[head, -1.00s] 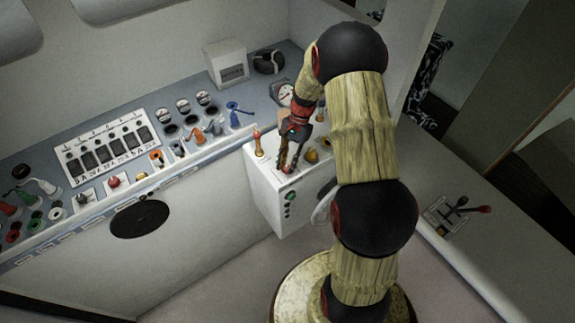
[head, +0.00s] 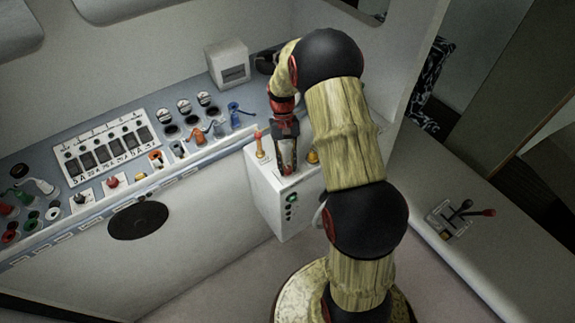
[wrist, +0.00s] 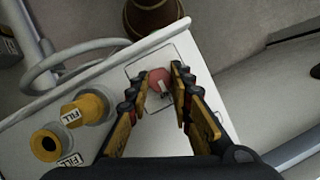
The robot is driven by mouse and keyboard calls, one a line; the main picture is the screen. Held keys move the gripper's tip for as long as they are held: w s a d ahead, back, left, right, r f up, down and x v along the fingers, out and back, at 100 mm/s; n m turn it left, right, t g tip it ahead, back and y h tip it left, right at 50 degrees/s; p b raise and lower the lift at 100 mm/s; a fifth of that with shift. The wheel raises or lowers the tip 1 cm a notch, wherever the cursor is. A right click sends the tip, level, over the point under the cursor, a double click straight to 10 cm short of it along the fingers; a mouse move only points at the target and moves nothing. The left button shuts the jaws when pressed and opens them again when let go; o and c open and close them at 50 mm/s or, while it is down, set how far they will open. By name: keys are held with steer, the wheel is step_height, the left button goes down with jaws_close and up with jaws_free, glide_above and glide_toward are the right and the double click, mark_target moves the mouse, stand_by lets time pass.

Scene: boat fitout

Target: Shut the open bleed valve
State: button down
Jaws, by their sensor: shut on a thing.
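A red round knob with a small grey lever (wrist: 160,80) sits on a pale square plate on top of a white box (head: 278,215). It appears to be the bleed valve, though its label and its open or shut position cannot be read. My gripper (wrist: 171,88) has its two fingers on either side of this knob and is shut on it. In the head view my gripper (head: 287,168) points down onto the box top and hides the knob.
A red-tipped fitting (head: 259,143) stands at the box's left corner. A console of switches and gauges (head: 105,150) runs along the wall at left. A red-handled lever (head: 470,211) is at right.

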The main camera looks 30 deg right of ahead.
steer(key=shift+n, duration=0.3)
steer(key=c, duration=1.7)
jaws_free()
steer(key=shift+o, duration=0.6)
steer(key=v, duration=1.2)
steer(key=shift+w+a, duration=0.15)
